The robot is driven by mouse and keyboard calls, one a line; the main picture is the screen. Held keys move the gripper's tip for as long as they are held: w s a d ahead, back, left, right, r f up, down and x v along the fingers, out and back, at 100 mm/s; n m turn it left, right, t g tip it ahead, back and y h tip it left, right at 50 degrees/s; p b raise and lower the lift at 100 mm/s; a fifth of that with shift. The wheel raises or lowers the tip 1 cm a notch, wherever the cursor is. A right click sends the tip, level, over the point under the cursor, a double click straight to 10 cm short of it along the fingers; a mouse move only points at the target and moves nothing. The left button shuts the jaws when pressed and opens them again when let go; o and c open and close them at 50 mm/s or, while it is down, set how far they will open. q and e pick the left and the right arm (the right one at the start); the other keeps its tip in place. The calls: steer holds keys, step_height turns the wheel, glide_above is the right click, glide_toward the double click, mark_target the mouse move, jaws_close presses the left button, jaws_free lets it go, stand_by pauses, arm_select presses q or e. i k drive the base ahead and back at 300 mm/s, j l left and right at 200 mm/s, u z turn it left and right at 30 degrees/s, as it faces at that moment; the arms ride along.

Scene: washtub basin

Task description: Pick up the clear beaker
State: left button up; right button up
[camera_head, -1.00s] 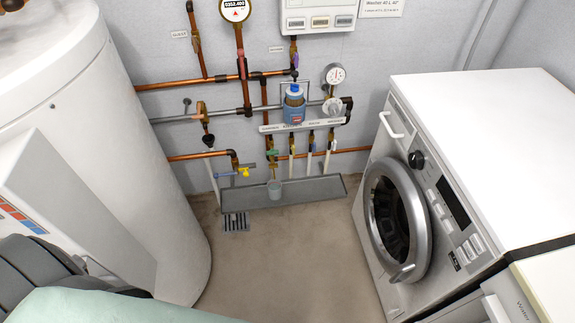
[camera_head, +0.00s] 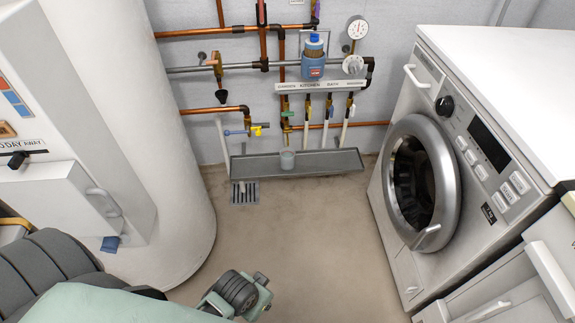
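The clear beaker (camera_head: 287,159) is a small greyish see-through cup. It stands upright in the long grey trough (camera_head: 330,161) at the foot of the back wall, below the taps. Part of my own arm, dark grey and pale green, shows at the bottom left and bottom centre, far in front of the trough. No gripper fingers show there, so neither gripper is in view.
A large white tank (camera_head: 165,150) stands on the left and a white washing machine (camera_head: 465,170) on the right. Copper pipes and taps (camera_head: 327,108) hang over the trough. A floor drain (camera_head: 244,193) lies in front of it. The floor (camera_head: 300,235) between is clear.

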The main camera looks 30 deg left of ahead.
mark_target(286, 156)
steer(key=u, duration=1.25)
steer(key=i+l+u, duration=0.15)
steer(key=l+u, duration=0.3)
steer(key=i+l+u, duration=0.1)
steer(key=l+u, duration=0.3)
steer(key=j, duration=0.1)
